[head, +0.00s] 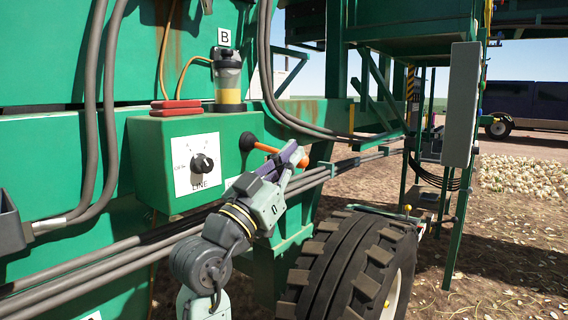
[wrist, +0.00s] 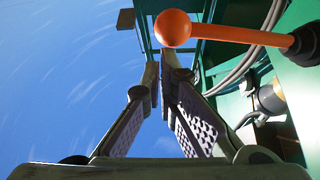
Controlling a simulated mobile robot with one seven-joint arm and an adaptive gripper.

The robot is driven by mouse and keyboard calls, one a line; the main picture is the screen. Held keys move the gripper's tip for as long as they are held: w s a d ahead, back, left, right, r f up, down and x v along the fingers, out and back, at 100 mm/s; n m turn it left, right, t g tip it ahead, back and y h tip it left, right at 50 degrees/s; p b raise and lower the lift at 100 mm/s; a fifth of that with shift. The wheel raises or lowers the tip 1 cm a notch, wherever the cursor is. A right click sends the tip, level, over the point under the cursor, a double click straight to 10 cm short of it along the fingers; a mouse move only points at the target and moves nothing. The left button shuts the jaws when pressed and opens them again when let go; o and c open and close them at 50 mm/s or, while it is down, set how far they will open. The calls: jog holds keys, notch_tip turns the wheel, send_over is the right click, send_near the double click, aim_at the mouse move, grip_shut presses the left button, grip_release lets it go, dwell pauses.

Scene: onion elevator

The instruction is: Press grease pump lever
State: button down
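The grease pump lever is an orange rod with a round knob on a black base (head: 247,141), on the right end of a green box. In the head view the orange rod (head: 266,148) points right and slightly down, and my gripper (head: 297,154) partly covers it near the knob. In the wrist view the orange knob (wrist: 173,28) is just above my fingertips (wrist: 160,65), with the rod running right to its black base. My fingers come together at the tips and look shut, with nothing between them. I cannot tell if they touch the knob.
The green box (head: 152,150) carries a dial labelled LINE (head: 202,163), and a reservoir with yellow grease (head: 228,80) stands on it. Hoses and pipes run below and behind. A large tyre (head: 340,265) is at lower right. Open air lies right of the lever.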

jog(key=w+a+b+v, duration=0.1)
jog(key=b+v, duration=0.1)
jog(key=v, duration=0.7)
jog(key=shift+s+a+f, duration=0.2)
jog(key=shift+s+f, duration=0.05)
jog(key=shift+s, duration=0.05)
dwell(1.1)
